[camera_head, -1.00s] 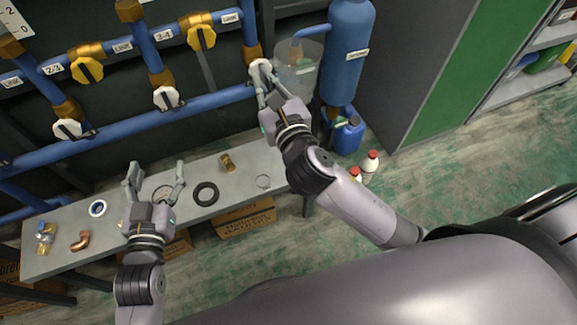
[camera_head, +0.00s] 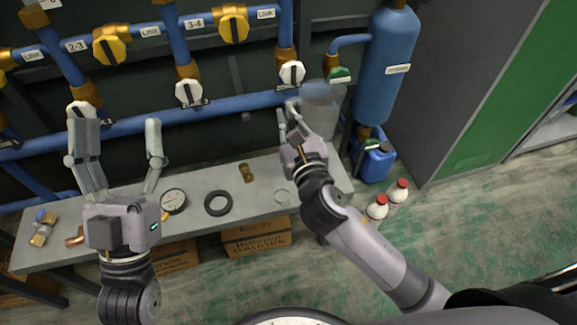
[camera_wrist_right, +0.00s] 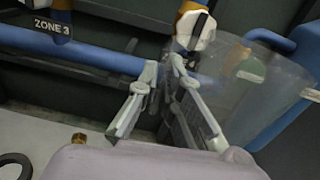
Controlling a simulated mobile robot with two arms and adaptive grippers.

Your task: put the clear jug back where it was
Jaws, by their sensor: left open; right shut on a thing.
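The clear jug (camera_head: 322,112) is see-through and hangs in front of the pipes, left of the blue cylinder. My right gripper (camera_head: 293,112) is shut on it at its left side. In the right wrist view the jug (camera_wrist_right: 262,88) shows to the right of the fingers (camera_wrist_right: 165,72) and looks tilted. Its grip point is hard to make out. My left gripper (camera_head: 118,135) is open and empty, raised over the left part of the grey bench (camera_head: 325,178). A thin pale ring (camera_head: 282,198) shows on the bench's right part, below my right gripper.
The bench also holds a dial gauge (camera_head: 173,201), a black ring (camera_head: 218,203), a brass fitting (camera_head: 247,172) and a valve fitting (camera_head: 42,228). White valve handles (camera_head: 292,73) are close above my right gripper. A blue canister (camera_head: 375,162) and red-capped bottles (camera_head: 377,208) stand on the floor.

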